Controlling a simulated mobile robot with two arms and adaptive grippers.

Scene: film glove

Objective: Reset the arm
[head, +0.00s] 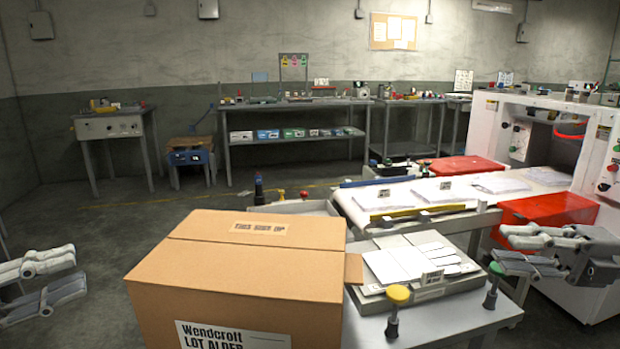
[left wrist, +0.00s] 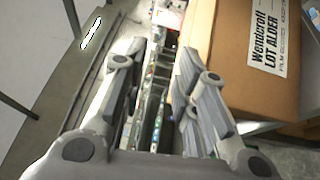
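My left gripper (head: 40,286) is at the far left edge of the head view, left of the large cardboard box and apart from it. Its fingers are spread with nothing between them. In the left wrist view my left gripper (left wrist: 155,85) also shows open and empty. My right gripper (head: 530,250) is at the right of the head view, beyond the white sheets. Its fingers are spread apart and I see nothing held between them.
A closed cardboard box (head: 240,262) fills the front centre. Right of it a worktable (head: 450,325) bears a tray of white film packs (head: 410,262) and yellow and green knobs. A conveyor (head: 350,205) leads to a white machine (head: 560,120). Floor is clear at left.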

